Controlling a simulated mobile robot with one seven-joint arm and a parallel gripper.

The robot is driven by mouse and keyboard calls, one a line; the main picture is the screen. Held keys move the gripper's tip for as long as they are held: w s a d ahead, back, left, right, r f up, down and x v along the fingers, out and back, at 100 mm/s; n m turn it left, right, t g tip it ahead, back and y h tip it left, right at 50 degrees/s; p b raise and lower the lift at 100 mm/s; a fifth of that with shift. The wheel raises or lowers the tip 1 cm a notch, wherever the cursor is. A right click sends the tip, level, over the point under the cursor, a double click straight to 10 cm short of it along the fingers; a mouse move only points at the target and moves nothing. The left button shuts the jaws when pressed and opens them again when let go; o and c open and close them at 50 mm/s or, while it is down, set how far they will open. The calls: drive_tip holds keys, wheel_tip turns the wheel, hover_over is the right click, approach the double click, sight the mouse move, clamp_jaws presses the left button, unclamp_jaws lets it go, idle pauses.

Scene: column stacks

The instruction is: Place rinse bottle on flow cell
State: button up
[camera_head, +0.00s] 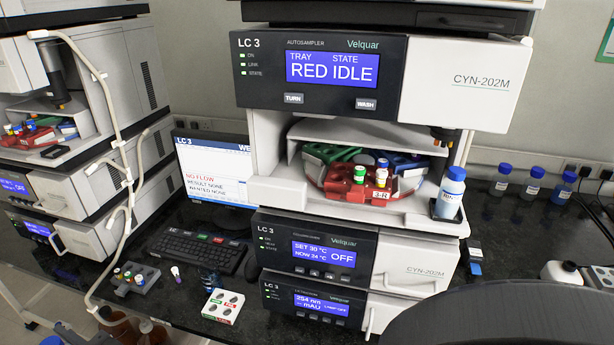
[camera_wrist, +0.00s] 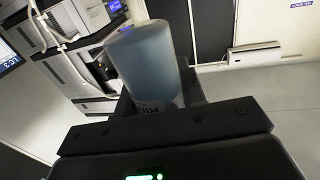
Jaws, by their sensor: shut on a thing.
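My gripper (camera_wrist: 158,98) is shut on a translucent bluish bottle (camera_wrist: 150,55) in the wrist view. Its label is partly hidden and seems to begin "RIN". The bottle stands up tilted between the dark fingers, with its broad end toward the top of the picture. My gripper does not show in the head view. There, a similar white-and-blue bottle (camera_head: 450,193) with a blue cap stands in a dark holder at the right of the LC 3 autosampler. I cannot pick out the flow cell with certainty; the lowest module (camera_head: 320,300) reads "254 nm".
The autosampler tray (camera_head: 372,192) holds red, green and blue racks with capped vials. Several blue-capped bottles (camera_head: 532,184) stand at the back right. A keyboard (camera_head: 198,247), grey vial rack (camera_head: 135,278) and white block (camera_head: 223,306) occupy the left bench. A dark curved shape covers the lower right.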

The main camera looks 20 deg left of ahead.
drive_tip(key=w+d+f+n+g, duration=0.25)
drive_tip(key=w+d+g, duration=0.25)
drive_tip(key=w+d, duration=1.7)
drive_tip(key=w+d+m+t, duration=0.2)
drive_tip(key=d+t, duration=0.1)
drive_tip(key=d, duration=0.9)
drive_tip(key=w+d+r+m+t+h, duration=0.1)
drive_tip(key=w+d+t, duration=0.15)
drive_tip(key=d, duration=1.05)
drive_tip(key=w+d+m+t, duration=0.1)
drive_tip(key=d+m+t, duration=0.15)
drive_tip(key=d, duration=0.95)
drive_tip(key=w+d+f+m+t+h, duration=0.3)
drive_tip(key=w+d+m+t+h, duration=0.15)
drive_tip(key=w+d, duration=0.6)
drive_tip(key=w+d+f+m+t+h, duration=0.4)
drive_tip(key=w+d, duration=0.3)
drive_tip(key=w, duration=0.6)
drive_tip(key=w+d+f+m+t+h, duration=0.35)
drive_tip(key=w+d+h, duration=0.35)
drive_tip(key=w, duration=0.4)
hover_over(474, 249)
wheel_tip(474, 249, down, 7)
drive_tip(key=shift+w+f+y, duration=0.1)
drive_tip(key=shift+f+y, duration=0.05)
drive_tip(key=shift+y, duration=0.1)
drive_tip(key=shift+f, duration=1.65)
